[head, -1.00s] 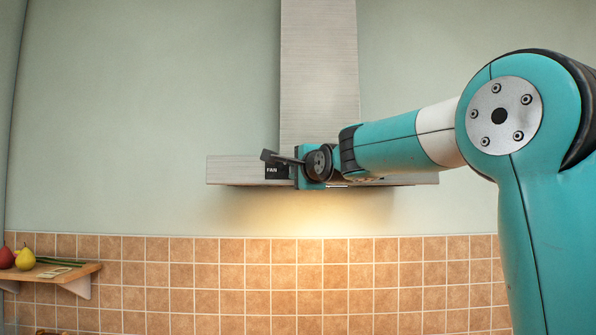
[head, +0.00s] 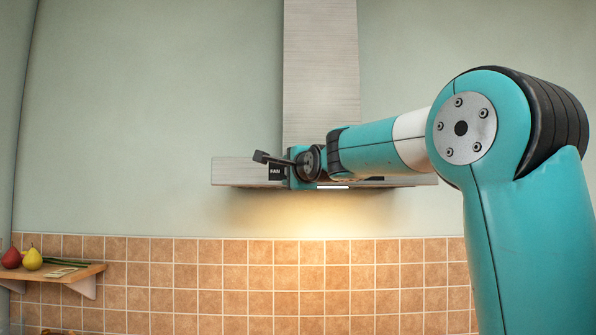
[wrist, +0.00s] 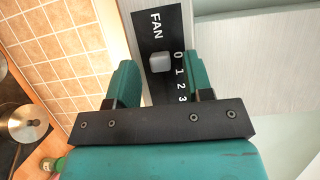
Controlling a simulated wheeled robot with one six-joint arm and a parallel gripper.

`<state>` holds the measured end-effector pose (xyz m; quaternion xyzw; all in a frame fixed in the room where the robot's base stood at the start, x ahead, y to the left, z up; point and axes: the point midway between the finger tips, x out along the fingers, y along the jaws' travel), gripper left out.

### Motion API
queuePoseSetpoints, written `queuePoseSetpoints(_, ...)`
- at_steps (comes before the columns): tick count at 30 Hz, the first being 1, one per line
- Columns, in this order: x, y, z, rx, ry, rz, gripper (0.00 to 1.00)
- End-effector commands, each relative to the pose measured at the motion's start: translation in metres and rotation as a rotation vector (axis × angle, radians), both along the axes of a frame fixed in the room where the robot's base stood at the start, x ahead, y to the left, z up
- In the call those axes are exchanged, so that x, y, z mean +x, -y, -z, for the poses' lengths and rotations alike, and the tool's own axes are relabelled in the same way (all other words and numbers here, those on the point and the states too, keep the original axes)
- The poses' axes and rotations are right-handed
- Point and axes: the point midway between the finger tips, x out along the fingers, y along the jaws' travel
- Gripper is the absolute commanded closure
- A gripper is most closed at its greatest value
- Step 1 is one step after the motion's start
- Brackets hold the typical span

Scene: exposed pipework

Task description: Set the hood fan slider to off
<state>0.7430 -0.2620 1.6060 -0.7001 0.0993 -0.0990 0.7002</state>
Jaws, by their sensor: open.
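The hood fan slider is a grey square knob (wrist: 160,63) on a black panel (wrist: 152,42) marked FAN, with 0, 1, 2 and 3 in a row beside the track. The knob sits near the 0 and 1 marks; I cannot tell exactly which. My gripper (wrist: 161,66) is open, with one teal finger on each side of the knob. Contact with the knob does not show. In the head view my gripper (head: 278,160) is in front of the hood (head: 232,171), covering most of the panel (head: 275,173).
The hood's chimney (head: 320,70) rises above. Tiled wall (head: 230,275) lies below. A shelf (head: 90,270) with a red fruit (head: 12,258) and a yellow pear (head: 32,260) is at the left. A lidded pot (wrist: 24,124) shows in the wrist view.

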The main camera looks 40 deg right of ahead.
Motion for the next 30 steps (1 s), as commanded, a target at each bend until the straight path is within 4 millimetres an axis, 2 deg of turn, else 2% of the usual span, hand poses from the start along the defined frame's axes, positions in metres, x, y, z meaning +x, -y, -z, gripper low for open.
queuePoseSetpoints(5, -0.023, -0.006, 0.003, -0.001, 0.004, 0.001, 0.53)
queuePoseSetpoints(16, -0.115, -0.032, 0.005, -0.002, 0.006, 0.001, 0.53)
queuePoseSetpoints(20, -0.118, -0.033, 0.009, 0.000, 0.004, -0.001, 0.53)
queuePoseSetpoints(30, -0.142, -0.040, 0.008, -0.001, 0.004, 0.001, 0.53)
